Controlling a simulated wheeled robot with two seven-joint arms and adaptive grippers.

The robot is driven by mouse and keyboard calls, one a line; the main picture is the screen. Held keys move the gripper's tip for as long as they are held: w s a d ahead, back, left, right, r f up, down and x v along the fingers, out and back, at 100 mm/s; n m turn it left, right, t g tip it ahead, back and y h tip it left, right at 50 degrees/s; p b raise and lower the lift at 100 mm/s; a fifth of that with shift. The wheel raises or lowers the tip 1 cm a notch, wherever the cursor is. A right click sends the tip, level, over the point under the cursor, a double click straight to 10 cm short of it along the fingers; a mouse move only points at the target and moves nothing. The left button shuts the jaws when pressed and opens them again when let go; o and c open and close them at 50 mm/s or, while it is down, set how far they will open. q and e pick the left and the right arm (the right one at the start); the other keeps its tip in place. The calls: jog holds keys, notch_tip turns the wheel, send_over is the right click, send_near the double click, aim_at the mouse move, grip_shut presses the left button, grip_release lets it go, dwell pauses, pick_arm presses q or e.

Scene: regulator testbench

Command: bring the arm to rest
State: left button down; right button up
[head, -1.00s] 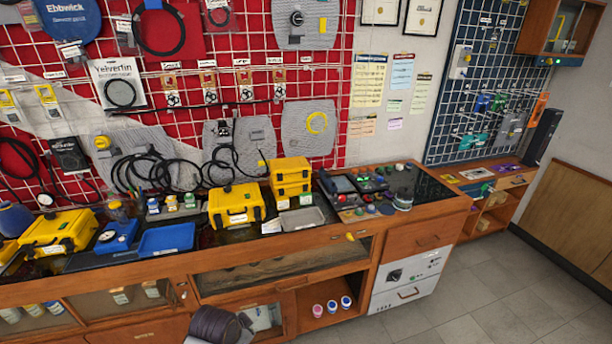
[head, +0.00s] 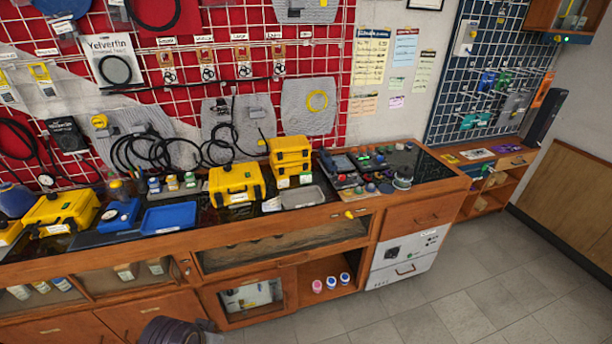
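Neither gripper shows in the head view. A dark, ribbed, rounded part (head: 172,331) shows at the bottom edge, left of the middle. It looks like a piece of my own arm, and most of it is cut off by the frame. Nothing held is visible.
A long wooden workbench (head: 408,224) crosses the view. Yellow cases (head: 237,184), a blue tray (head: 168,217), a grey tray (head: 301,197) and black instruments (head: 340,166) stand on it. Small jars (head: 331,283) sit on the open lower shelf. The tiled floor (head: 470,285) at the right is clear.

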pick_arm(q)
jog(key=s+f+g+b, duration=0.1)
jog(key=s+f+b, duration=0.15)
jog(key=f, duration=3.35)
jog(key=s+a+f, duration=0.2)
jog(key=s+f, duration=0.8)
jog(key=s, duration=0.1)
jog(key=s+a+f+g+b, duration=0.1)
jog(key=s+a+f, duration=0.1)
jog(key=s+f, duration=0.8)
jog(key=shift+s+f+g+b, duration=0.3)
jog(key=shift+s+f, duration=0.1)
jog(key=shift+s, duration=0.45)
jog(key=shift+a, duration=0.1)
